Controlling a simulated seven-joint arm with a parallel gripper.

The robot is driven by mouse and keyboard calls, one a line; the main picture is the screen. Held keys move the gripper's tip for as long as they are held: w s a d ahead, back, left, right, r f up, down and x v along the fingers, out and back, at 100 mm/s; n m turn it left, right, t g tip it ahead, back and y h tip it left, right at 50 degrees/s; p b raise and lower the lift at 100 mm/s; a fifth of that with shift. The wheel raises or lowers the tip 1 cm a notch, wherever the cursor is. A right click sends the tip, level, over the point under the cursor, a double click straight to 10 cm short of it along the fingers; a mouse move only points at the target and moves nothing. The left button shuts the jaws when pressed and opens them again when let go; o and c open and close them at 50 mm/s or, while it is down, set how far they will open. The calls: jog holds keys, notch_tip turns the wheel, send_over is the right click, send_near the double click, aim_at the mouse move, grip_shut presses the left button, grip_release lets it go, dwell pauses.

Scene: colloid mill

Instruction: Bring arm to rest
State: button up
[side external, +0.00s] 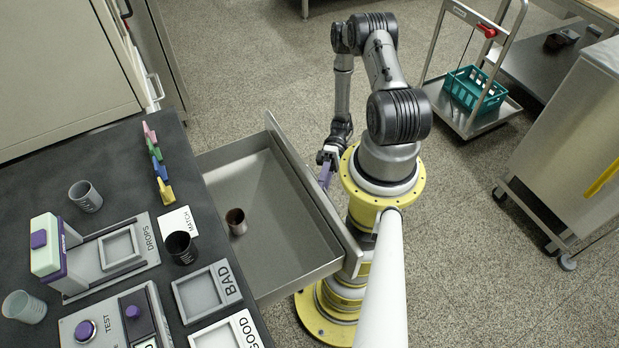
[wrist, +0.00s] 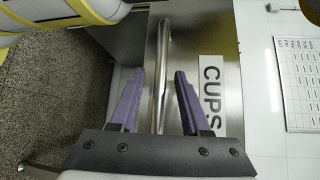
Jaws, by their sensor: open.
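My gripper (side external: 326,178) is at the outer face of the pulled-out drawer, beside my yellow base. In the wrist view its two purple fingers (wrist: 158,98) are open, one on each side of the vertical metal bar handle (wrist: 163,60). They look apart from the bar. The drawer front (wrist: 222,35) carries a "CUPS" label (wrist: 212,90). In the side view the drawer (side external: 290,225) stands open, and a brown cup (side external: 236,221) is inside it. The fingertips are partly hidden by the drawer front in the side view.
The dark counter (side external: 95,165) holds a grey cup (side external: 85,196), a black cup (side external: 181,248), a pale cup (side external: 24,307), coloured clips (side external: 158,165), a dispenser and trays marked BAD (side external: 200,293) and GOOD. A cart with a teal crate (side external: 475,90) stands behind right. Floor between is clear.

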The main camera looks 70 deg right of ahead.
jog(key=shift+s+d+r+g, duration=0.15)
jog(key=shift+d+g, duration=0.05)
jog(key=shift+g, duration=0.1)
jog(key=w+d+r+n+g+h, duration=0.2)
jog(key=w+d+r+g+h, duration=0.35)
jog(key=r, duration=0.45)
jog(key=w+r+t+h, duration=0.1)
jog(key=w+r+h, duration=0.2)
jog(key=r, duration=0.4)
jog(key=w+r+t+h, duration=0.2)
jog(key=w+r+h, duration=0.1)
jog(key=r, duration=0.5)
jog(key=s+a+r+t+h, duration=0.2)
jog(key=s+a+r+t, duration=0.2)
jog(key=r, duration=0.5)
jog(key=s+a+r+t+h, duration=0.3)
jog(key=s+a+r+t, duration=0.1)
jog(key=a+r, duration=0.4)
jog(key=shift+s+a+r+m+t, duration=0.35)
jog(key=shift+s+r+t, duration=0.1)
jog(key=shift+r, duration=0.45)
